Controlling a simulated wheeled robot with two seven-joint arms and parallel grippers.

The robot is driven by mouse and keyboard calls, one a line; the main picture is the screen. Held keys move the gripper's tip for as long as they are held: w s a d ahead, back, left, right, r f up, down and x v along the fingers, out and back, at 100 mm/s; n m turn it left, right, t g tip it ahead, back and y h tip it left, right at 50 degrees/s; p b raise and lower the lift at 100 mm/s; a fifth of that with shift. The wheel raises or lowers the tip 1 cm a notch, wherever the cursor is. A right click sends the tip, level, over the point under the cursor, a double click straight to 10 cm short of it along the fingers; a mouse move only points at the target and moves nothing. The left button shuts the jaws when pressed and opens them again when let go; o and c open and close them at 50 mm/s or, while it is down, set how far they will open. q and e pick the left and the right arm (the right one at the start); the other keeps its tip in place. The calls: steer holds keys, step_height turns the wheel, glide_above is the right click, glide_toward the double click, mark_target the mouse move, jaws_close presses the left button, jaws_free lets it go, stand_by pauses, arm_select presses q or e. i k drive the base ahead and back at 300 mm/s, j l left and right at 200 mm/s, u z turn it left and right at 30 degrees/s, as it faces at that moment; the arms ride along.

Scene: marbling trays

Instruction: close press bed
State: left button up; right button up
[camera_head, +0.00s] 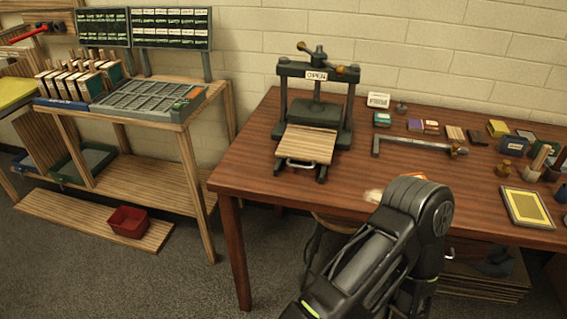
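The press (316,107) is a dark green metal frame on the wooden table, with a screw handle on top and a sign (316,75) reading "OPEN". Its wooden bed (304,145) sticks out of the front, toward me, below the dark pressing plate. A pale metal handle (300,164) is on the bed's front edge. The top of the bed looks bare. One of my arms reaches up from the bottom, right of the press, and hides part of the table's front edge. Neither of my grippers can be seen.
The brown table (250,165) is clear left of the press. Right of it lie a metal square (410,150), small boxes and a yellow framed screen (527,207). At left stands a wooden rack with a type tray (148,100). A red bin (128,222) sits low down.

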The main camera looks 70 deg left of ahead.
mark_target(306, 144)
steer(key=u, duration=1.95)
steer(key=i+j+u, duration=0.1)
steer(key=i, duration=0.4)
